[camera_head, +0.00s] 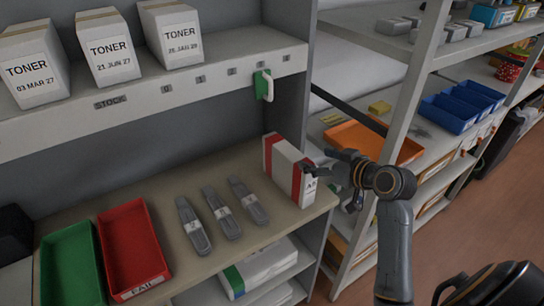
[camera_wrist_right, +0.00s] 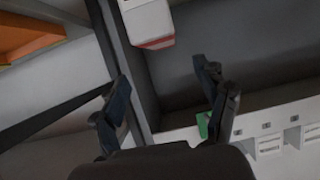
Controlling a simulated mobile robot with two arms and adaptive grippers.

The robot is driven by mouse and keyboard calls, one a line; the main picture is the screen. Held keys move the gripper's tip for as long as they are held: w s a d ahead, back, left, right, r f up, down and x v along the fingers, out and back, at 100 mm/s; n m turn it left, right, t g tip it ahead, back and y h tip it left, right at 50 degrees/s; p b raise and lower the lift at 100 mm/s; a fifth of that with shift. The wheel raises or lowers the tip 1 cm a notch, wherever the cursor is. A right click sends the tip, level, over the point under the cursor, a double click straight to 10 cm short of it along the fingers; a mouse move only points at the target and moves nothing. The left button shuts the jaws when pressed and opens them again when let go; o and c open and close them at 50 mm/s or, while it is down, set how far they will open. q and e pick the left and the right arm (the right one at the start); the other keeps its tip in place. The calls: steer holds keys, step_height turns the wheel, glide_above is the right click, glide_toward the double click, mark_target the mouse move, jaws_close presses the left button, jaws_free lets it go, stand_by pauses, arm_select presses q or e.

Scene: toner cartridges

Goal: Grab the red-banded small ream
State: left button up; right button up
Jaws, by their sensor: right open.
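The red-banded small ream (camera_head: 278,163) stands upright on the right end of the lower shelf, a white block with red bands and a label on its end. My right gripper (camera_head: 318,172) is beside its right end in the head view and overlaps it a little. In the right wrist view, the ream (camera_wrist_right: 147,22) shows at the top, cut off by the frame edge. It lies beyond the fingertips of my open right gripper (camera_wrist_right: 162,78), with nothing between the fingers. My left gripper is in neither view.
Grey cartridges (camera_head: 221,212) lie left of the ream, then a red tray (camera_head: 157,262) and a green tray (camera_head: 72,272). Toner boxes (camera_head: 109,49) stand on the upper shelf (camera_head: 230,72). A rack post (camera_head: 405,85) and orange tray (camera_head: 347,134) are right of the ream.

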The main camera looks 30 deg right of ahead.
mark_target(289, 150)
steer(key=p+x, duration=0.1)
steer(key=x, duration=0.6)
steer(key=shift+w+a+f+p, duration=0.1)
steer(key=shift+w+a+p, duration=0.05)
steer(key=shift+w+p, duration=0.15)
steer(key=shift+w+f+p, duration=0.1)
steer(key=shift+w+p, duration=0.25)
steer(key=p+x, duration=0.1)
steer(key=x, duration=0.3)
steer(key=shift+a+f+p, duration=0.1)
steer(key=shift+f+p, duration=0.05)
steer(key=shift+p, duration=0.2)
steer(key=shift+w+f, duration=0.15)
steer(key=shift+c, duration=0.9)
jaws_close()
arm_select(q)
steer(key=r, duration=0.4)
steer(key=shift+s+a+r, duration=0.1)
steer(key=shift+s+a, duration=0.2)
arm_select(e)
steer(key=shift+r, duration=0.25)
